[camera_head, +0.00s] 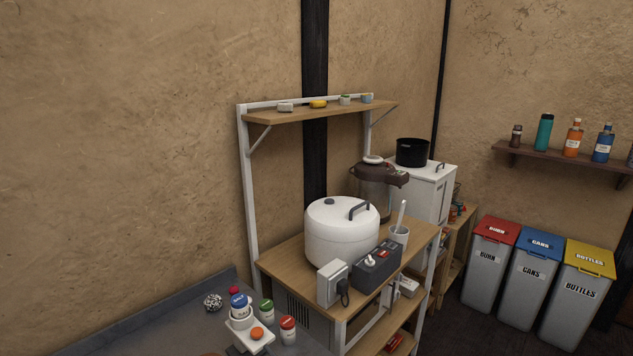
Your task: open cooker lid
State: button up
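The cooker (335,244) is a white, rounded appliance on the wooden shelf unit in the middle of the head view. Its lid (333,210) is down, with a dark knob or vent on the top and a dark handle (359,209) at the right. No gap shows between lid and body. My gripper and arm are not in view, so their place relative to the cooker cannot be told.
Right in front of the cooker stand a white box with a plug (332,284), a dark grey box (377,263) and a cup with a utensil (399,235). A brown-topped dispenser (377,187) stands behind. An upper shelf (322,110) hangs above. A grey counter (180,325) holds jars at lower left.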

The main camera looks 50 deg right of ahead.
aim_at(339, 219)
jog(key=i+l+u, duration=0.2)
jog(key=l, duration=0.4)
jog(key=l+u, duration=0.15)
jog(key=l, duration=0.4)
jog(key=i+l+u, duration=0.2)
jog(key=l, duration=0.45)
jog(key=k+j, duration=0.05)
